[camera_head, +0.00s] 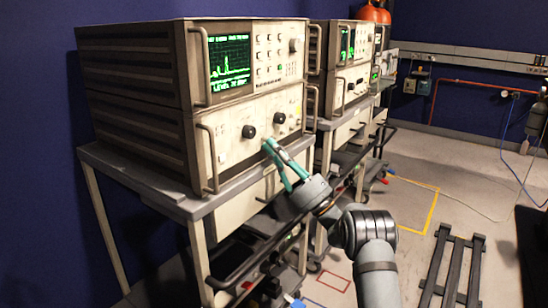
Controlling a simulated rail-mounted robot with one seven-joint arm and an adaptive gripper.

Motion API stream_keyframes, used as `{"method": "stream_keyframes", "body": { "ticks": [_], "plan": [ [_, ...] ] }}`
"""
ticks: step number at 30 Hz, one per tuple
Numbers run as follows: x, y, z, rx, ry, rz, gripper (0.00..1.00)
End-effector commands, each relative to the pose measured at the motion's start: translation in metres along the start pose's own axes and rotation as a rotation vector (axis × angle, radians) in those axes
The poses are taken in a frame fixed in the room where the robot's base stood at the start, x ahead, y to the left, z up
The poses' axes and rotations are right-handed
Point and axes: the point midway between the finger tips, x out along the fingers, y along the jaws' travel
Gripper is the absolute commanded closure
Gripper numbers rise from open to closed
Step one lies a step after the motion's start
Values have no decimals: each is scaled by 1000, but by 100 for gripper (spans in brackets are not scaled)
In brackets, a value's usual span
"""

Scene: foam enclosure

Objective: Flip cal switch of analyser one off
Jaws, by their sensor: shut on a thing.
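Analyser one (245,70) is the nearest beige two-box unit, with a green trace on its lit screen (229,62). Its lower front panel (232,143) carries two black knobs, one on the left (249,131) and one on the right (279,118). My teal gripper (269,146) reaches up from the lower right, with its fingertips at this panel, just below and between the knobs. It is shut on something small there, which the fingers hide. The cal switch cannot be made out apart from the fingers, and its position cannot be read.
Metal handles (210,160) stick out at the sides of the panel. The analyser stands on a grey cart (180,198). More instrument carts (350,85) stand behind it to the right. A dark slatted frame (453,265) lies on the floor at the right.

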Motion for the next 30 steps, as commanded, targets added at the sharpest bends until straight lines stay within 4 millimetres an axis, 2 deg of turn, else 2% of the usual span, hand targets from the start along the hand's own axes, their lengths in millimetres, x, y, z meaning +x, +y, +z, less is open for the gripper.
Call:
{"method": "stream_keyframes", "body": {
  "ticks": [13, 14, 23, 30],
  "plan": [
    [-1, -2, 2, -2, -12, -3, 100],
    [-1, -2, 2, -2, -12, -3, 91],
    [0, -1, 0, -1, -10, -2, 73],
    [0, 0, 0, 0, -9, 0, 73]
  ]
}}
